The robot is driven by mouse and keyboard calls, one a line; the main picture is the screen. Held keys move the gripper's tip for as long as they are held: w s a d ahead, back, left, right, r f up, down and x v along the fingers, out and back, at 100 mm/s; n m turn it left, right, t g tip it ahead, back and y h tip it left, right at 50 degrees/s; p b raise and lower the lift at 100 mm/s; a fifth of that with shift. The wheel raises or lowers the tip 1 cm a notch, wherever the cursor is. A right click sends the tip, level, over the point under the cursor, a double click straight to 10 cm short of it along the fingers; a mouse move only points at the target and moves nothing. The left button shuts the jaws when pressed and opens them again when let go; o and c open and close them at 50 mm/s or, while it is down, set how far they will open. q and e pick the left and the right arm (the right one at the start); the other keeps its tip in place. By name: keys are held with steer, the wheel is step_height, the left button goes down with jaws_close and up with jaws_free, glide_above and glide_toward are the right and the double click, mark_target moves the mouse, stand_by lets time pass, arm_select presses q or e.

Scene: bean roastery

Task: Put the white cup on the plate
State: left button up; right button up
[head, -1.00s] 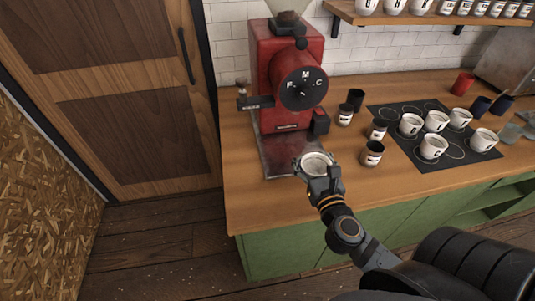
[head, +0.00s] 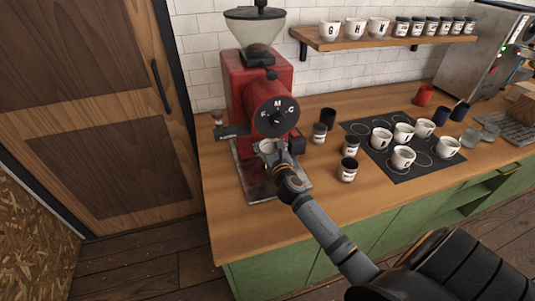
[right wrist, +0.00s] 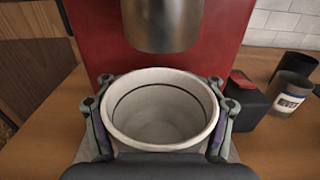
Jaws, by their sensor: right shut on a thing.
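The white cup (head: 267,146) is in my right gripper (head: 281,158), in front of the red grinder. In the right wrist view the cup (right wrist: 160,112) is upright and looks empty, with a gripper finger closed against each side. The grinder's metal base plate (head: 257,188) lies on the counter below and around the cup. The grinder's metal spout (right wrist: 163,24) is just beyond and above the cup. I cannot tell whether the cup's bottom touches the plate, as it is hidden. My left gripper is not in view.
The red grinder (head: 250,85) stands behind the cup. Small dark labelled jars (head: 347,171) stand right of the plate. A black mat (head: 389,171) holds several white lettered cups. The front of the wooden counter (head: 235,226) is clear.

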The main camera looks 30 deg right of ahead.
step_height(320, 180, down, 5)
steer(key=b, duration=0.3)
steer(key=shift+w, duration=0.15)
steer(key=shift+f, duration=0.15)
steer(key=o, duration=1.7)
steer(key=shift+c, duration=0.2)
